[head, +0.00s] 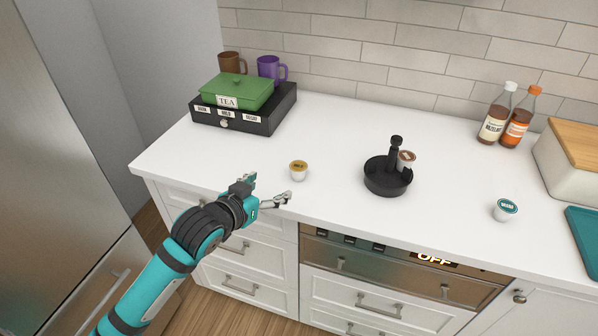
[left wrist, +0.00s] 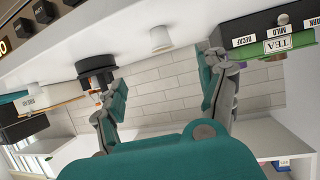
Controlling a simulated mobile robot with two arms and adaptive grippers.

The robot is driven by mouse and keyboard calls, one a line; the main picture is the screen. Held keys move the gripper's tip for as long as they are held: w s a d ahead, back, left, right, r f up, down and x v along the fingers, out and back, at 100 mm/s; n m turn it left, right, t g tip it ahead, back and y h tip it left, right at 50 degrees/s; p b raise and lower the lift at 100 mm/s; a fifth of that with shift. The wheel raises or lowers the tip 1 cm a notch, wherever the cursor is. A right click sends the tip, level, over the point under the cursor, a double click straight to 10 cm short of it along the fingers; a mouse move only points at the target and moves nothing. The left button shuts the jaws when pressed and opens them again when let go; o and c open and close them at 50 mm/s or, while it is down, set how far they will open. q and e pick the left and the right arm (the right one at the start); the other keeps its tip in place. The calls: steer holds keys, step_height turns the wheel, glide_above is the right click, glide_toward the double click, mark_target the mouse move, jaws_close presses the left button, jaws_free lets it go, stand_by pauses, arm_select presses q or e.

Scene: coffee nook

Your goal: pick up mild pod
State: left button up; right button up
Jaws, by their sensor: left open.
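The mild pod, a small white pod with a gold lid (head: 298,171), stands upright on the white counter, left of the black pod holder. The lid's small print is hard to read. In the left wrist view, which is upside down, the white pod (left wrist: 161,39) shows beyond and between the fingers. My left gripper (head: 270,189) is open and empty at the counter's front edge. Its fingers point toward the pod and are apart from it. My right gripper is not in view.
A black pod holder (head: 385,181) carries a brown-lidded pod (head: 407,157). A teal-lidded pod (head: 505,209) stands at right. A black drawer box (head: 262,122) with a green tea box (head: 236,90) is behind left. Bottles (head: 496,115) stand behind. Counter around the gold pod is clear.

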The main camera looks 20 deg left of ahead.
arm_select(q)
steer(key=p, duration=0.1)
glide_toward(296, 168)
steer(key=x, duration=0.4)
steer(key=shift+w+d+f, duration=0.15)
steer(key=shift+d+f, duration=0.1)
steer(key=shift+f, duration=0.2)
steer(key=shift+w+d+f, duration=0.1)
steer(key=shift+w+f, duration=0.1)
steer(key=shift+w, duration=0.2)
steer(key=shift+w+p, duration=0.25)
steer(key=shift+p, duration=0.05)
steer(key=x, duration=0.3)
steer(key=p+x, duration=0.1)
steer(key=shift+w+r, duration=0.2)
steer(key=shift+w, duration=0.2)
steer(key=c, duration=0.9)
